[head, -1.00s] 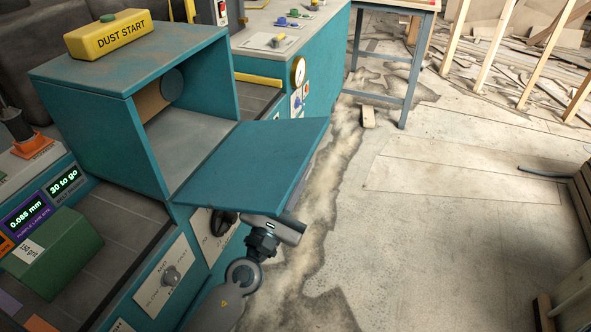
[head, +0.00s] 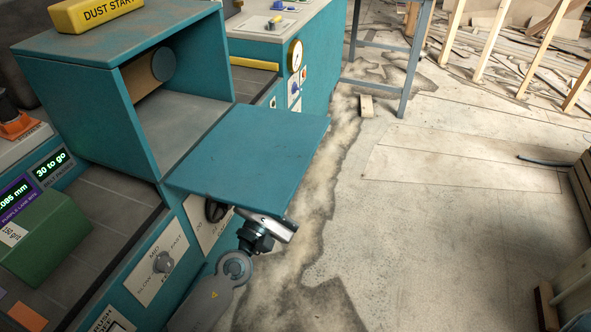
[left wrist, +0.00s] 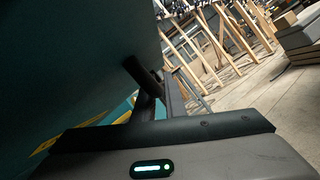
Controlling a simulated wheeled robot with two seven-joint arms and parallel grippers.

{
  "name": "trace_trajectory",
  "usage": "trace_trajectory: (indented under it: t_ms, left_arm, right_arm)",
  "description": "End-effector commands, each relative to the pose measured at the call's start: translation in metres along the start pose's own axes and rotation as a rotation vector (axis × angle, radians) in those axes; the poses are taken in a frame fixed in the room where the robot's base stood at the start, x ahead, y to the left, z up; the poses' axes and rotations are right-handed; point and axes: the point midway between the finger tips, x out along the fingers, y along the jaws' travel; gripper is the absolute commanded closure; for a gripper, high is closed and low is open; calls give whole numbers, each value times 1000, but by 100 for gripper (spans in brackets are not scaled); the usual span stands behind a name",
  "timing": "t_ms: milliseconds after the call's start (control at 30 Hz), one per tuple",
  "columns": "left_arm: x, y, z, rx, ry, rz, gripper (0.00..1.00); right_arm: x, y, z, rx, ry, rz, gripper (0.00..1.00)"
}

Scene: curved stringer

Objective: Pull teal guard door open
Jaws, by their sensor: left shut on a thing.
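The teal guard door (head: 250,150) hangs open from the lower edge of the teal box's opening and juts out to the right, close to level. My left gripper (head: 268,222) is at the door's near outer edge, its fingertips hidden beneath the panel. In the left wrist view, the door's teal face (left wrist: 70,60) fills the left side. There my left gripper (left wrist: 147,88) is shut on a dark handle close to that face; handle and fingers are hard to tell apart. My right gripper is out of view.
The teal box (head: 95,110) bears a yellow DUST START block (head: 95,12). A knob panel (head: 158,262) is left of my left arm. A green block (head: 42,235) sits at far left. A metal-legged table (head: 410,60) stands behind. The floor at right is largely clear.

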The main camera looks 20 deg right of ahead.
Motion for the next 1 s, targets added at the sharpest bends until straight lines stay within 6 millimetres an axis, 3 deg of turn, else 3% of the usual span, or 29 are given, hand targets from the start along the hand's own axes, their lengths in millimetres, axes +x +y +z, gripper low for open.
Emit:
trace_trajectory:
  t_ms: [167, 200, 233, 633, 833, 1000]
  left_arm:
    - [0, 1, 1, 1, -2, 1, 100]
    - [0, 1, 1, 1, -2, 1, 87]
    - [0, 1, 1, 1, -2, 1, 81]
    - [-4, 1, 0, 0, 0, 3, 81]
    - [-23, 0, -1, 1, 0, 2, 81]
    - [-53, -1, -2, 1, 1, 0, 81]
  right_arm:
    - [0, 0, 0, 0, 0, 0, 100]
    - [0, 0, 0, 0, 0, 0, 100]
    - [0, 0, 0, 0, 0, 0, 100]
    - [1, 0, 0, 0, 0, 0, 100]
    - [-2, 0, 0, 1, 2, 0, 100]
    - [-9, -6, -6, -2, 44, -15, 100]
